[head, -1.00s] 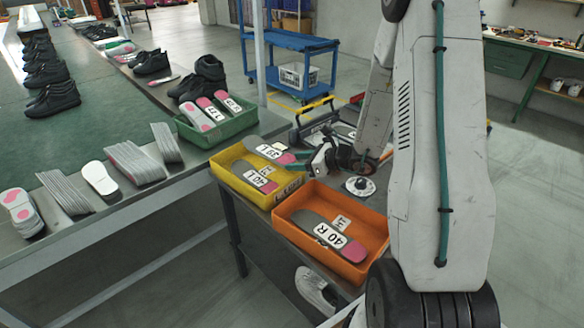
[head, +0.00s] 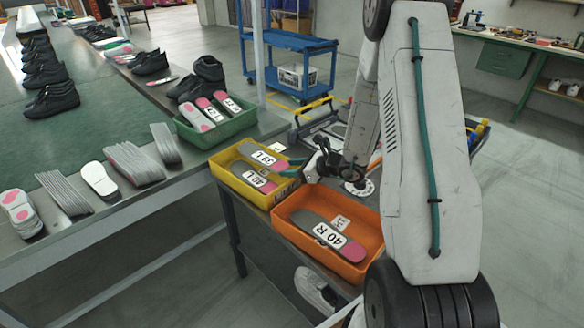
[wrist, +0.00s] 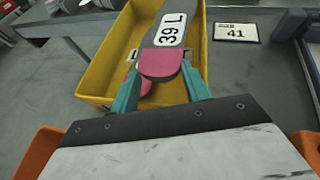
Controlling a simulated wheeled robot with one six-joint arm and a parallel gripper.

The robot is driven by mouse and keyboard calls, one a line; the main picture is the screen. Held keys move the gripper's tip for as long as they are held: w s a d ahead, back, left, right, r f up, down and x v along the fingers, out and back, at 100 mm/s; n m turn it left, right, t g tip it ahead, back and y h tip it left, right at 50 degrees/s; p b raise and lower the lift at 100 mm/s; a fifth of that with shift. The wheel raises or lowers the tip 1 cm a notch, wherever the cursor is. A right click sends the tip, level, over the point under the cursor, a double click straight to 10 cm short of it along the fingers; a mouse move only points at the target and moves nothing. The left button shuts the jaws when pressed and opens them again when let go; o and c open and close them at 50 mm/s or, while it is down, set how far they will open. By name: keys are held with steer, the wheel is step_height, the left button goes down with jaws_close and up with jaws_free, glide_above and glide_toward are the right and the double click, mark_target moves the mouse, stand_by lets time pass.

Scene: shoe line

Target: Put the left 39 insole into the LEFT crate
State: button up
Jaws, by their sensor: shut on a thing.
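The 39 L insole (head: 256,153) is grey with a pink end and a white label. My gripper (head: 292,161) is shut on its pink end. In the wrist view the insole (wrist: 161,62) lies between my teal fingers (wrist: 160,88), over the yellow crate (wrist: 104,72). In the head view the yellow crate (head: 266,202) stands on the table, left of the orange crate. A 40 L insole (head: 246,171) lies in the yellow crate, beside the held one. Whether the held insole touches the crate I cannot tell.
The orange crate (head: 370,272) holds a 40 R insole (head: 312,227). A green crate (head: 228,131) with several insoles stands behind on the long bench. A card marked 41 (wrist: 237,33) lies on the table right of the yellow crate.

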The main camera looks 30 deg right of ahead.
steer(key=shift+s+f, duration=0.2)
steer(key=shift+f, duration=0.3)
steer(key=o, duration=1.4)
steer(key=shift+s+a, duration=0.1)
steer(key=shift+r, duration=0.45)
steer(key=r+v, duration=0.1)
steer(key=v, duration=1)
steer(key=s+a+r+n+g+y, duration=0.1)
steer(key=s+a+r+n+g, duration=0.3)
steer(key=a+r+n, duration=0.4)
steer(key=s+a+r+n+g+y, duration=0.2)
steer(key=s+a+r+n+g, duration=0.25)
steer(key=a, duration=0.55)
steer(key=s+r+n+g+h, duration=0.1)
steer(key=s+r+n+h, duration=0.3)
steer(key=s+n, duration=0.4)
steer(key=s+r+n+h, duration=0.4)
steer(key=s+n+h, duration=0.2)
steer(key=s+n, duration=0.3)
steer(key=shift+a+r+g, duration=0.25)
steer(key=shift+a+g, duration=0.1)
steer(key=shift+a, duration=0.15)
